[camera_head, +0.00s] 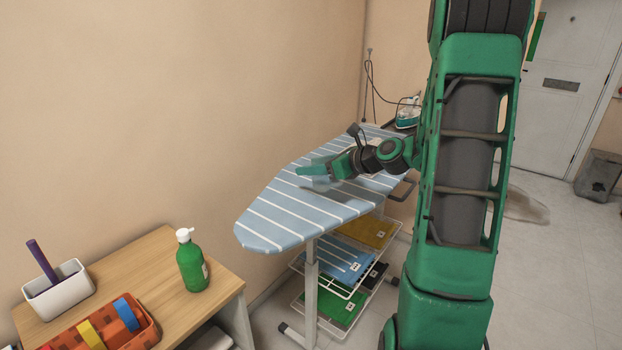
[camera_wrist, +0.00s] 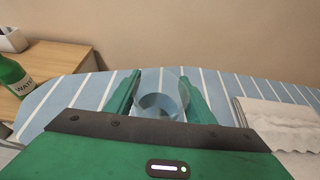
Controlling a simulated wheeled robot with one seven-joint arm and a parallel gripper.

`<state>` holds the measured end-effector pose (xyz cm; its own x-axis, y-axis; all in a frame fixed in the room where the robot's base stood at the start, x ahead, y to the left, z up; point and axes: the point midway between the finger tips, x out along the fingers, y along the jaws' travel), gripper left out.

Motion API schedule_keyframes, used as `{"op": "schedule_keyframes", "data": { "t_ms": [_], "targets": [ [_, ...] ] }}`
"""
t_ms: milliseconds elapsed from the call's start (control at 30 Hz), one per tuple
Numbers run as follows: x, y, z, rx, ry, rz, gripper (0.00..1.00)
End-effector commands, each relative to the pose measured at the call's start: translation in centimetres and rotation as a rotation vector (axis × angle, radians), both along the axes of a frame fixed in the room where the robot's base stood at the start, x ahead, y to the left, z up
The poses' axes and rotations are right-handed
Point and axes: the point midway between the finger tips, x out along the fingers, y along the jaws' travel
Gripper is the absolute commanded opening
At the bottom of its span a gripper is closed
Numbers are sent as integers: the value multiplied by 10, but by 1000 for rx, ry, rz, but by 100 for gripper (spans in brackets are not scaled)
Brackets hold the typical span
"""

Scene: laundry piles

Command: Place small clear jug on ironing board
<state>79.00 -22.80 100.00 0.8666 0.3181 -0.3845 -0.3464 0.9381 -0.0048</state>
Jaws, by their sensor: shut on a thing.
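The small clear jug (camera_wrist: 160,96) is between the two green fingers of my gripper (camera_wrist: 160,92) in the wrist view. It is see-through, and the striped board shows behind it. The ironing board (camera_head: 268,220) has a light blue cover with white stripes. In the head view my gripper (camera_head: 314,174) is over the middle of the board, shut on the jug, which shows only faintly below the fingers. I cannot tell whether the jug's base touches the board.
A folded white cloth (camera_wrist: 275,122) lies on the board right of my gripper. An iron (camera_head: 407,113) stands at the board's far end. A wooden table (camera_head: 160,262) at left holds a green bottle (camera_head: 192,262), a white bin (camera_head: 58,290) and an orange tray (camera_head: 140,338). The board's near end is clear.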

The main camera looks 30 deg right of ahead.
Motion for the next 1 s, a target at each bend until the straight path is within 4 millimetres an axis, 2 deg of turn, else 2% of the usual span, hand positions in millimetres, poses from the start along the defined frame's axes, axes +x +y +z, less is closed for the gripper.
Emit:
{"op": "schedule_keyframes", "data": {
  "t_ms": [100, 233, 633, 667, 733, 1000],
  "targets": [
    [0, 1, -19, 5, 4, 0, 27],
    [0, 1, -32, 3, 2, -1, 27],
    [0, 0, -36, 2, 2, 0, 27],
    [0, 0, -37, 1, 2, -1, 51],
    [0, 0, -37, 1, 2, -1, 67],
    [-1, 0, -36, 1, 1, -2, 67]
  ]
}}
